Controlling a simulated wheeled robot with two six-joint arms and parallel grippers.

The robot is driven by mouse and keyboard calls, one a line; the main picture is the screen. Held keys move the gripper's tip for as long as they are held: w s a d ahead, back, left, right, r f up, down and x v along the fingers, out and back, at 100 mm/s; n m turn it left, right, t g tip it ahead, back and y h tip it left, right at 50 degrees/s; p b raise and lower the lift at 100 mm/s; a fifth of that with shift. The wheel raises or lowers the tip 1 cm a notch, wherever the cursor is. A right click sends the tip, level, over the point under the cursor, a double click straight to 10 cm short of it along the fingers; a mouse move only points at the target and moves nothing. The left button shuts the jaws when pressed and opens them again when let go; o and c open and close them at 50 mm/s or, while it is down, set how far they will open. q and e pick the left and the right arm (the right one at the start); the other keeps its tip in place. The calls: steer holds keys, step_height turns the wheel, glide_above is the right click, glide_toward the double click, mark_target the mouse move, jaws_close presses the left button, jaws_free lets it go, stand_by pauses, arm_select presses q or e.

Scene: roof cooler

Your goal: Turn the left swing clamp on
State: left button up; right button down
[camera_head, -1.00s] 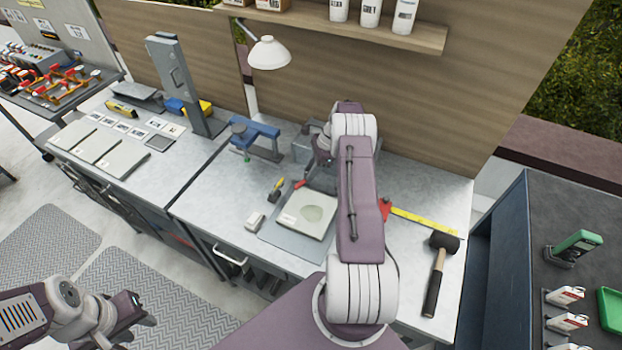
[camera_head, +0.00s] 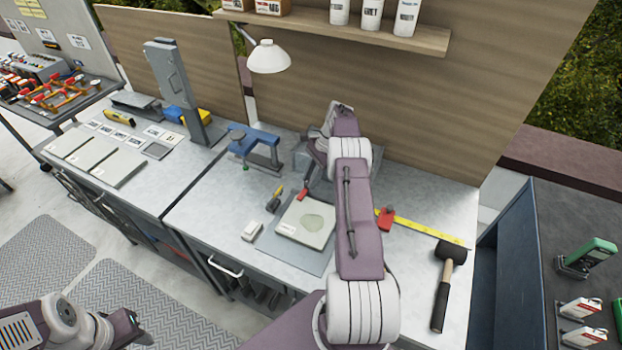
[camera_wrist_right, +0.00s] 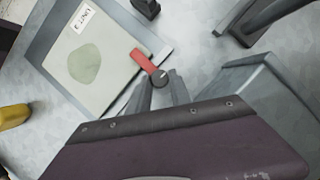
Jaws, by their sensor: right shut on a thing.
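The grey plate (camera_head: 296,232) with a pale green patch lies on a grey mat on the bench; it also shows in the right wrist view (camera_wrist_right: 108,72). The left swing clamp (camera_head: 303,194) has a red arm, seen in the right wrist view (camera_wrist_right: 143,60), reaching over the plate's corner from a dark round knob. My right gripper (camera_wrist_right: 163,88) is shut on the clamp at this knob. In the head view my right arm partly hides that gripper. A second red clamp (camera_head: 384,218) is right of the plate. My left gripper (camera_head: 128,328) hangs low at left, away from the bench; its jaws are unclear.
A blue clamp-like stand (camera_head: 252,145) is behind the plate. A small dark tool (camera_head: 275,200) and a pale block (camera_head: 252,231) lie left of it. A yellow ruler (camera_head: 428,228) and a black mallet (camera_head: 450,252) lie at right. A lamp (camera_head: 268,56) hangs above the bench.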

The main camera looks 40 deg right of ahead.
steer(key=shift+a, duration=0.1)
steer(key=c, duration=1.2)
jaws_free()
steer(key=shift+o, duration=0.2)
step_height(320, 180, up, 4)
steer(key=shift+w+r+b, duration=0.1)
steer(key=shift+b, duration=0.4)
steer(key=s+d+r+b, duration=0.1)
steer(key=s+r, duration=0.2)
steer(key=s, duration=0.2)
steer(key=s+d+r+b, duration=0.1)
steer(key=s+d+r, duration=0.1)
steer(key=s, duration=0.4)
steer(key=shift+v, duration=0.95)
